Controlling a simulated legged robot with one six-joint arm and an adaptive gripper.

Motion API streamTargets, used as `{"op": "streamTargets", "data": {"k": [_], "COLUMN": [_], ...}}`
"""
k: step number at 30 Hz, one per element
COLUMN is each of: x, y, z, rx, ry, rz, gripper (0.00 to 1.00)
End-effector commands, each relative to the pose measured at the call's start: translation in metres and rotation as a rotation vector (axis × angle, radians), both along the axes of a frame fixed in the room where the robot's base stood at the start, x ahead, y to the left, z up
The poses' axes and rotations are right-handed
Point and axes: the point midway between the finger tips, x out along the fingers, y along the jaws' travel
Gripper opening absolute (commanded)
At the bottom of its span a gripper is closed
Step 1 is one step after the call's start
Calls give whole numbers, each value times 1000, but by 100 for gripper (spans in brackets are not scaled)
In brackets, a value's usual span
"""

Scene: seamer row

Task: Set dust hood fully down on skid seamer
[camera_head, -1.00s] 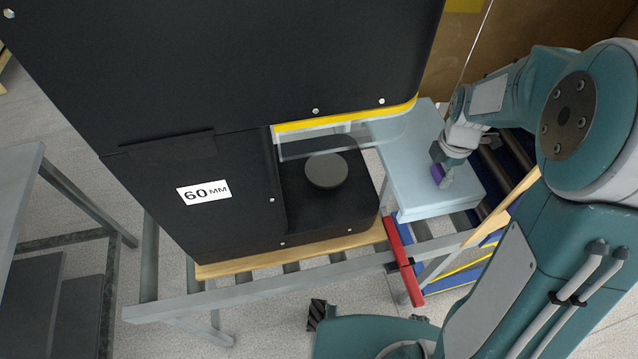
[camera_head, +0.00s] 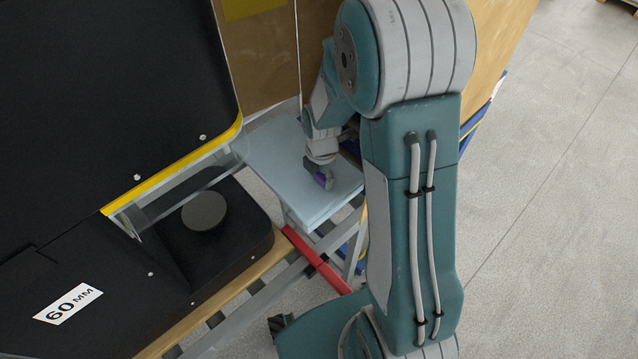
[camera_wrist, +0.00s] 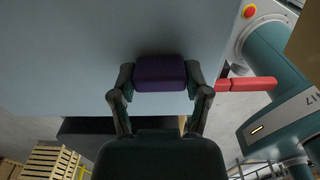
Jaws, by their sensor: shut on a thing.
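The pale blue, flat-topped piece, which I take as the dust hood (camera_head: 285,158), is right of the black machine in the head view. Its flat face fills the upper wrist view (camera_wrist: 70,60). My gripper (camera_head: 318,170) is shut on its purple handle (camera_head: 325,182); the fingers flank the handle (camera_wrist: 160,73) in the wrist view. The black machine marked "60 MM", likely the skid seamer (camera_head: 100,110), has a round dark disc (camera_head: 204,211) and a clear guard. It stands on a wooden base (camera_head: 240,287).
Brown panels (camera_head: 265,55) stand behind the hood. Open floor (camera_head: 560,180) lies to the right. Wooden pallets (camera_wrist: 45,162) show low in the wrist view.

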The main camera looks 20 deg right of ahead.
Motion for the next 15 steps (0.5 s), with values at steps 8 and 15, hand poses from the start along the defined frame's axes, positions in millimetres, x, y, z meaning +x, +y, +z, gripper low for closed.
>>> {"op": "streamTargets", "data": {"k": [8,15], "x": [-1,-1], "y": [3,0], "z": [-34,-33], "rx": [-2,2], "ry": [2,1], "rz": [3,0], "gripper": [14,96]}}
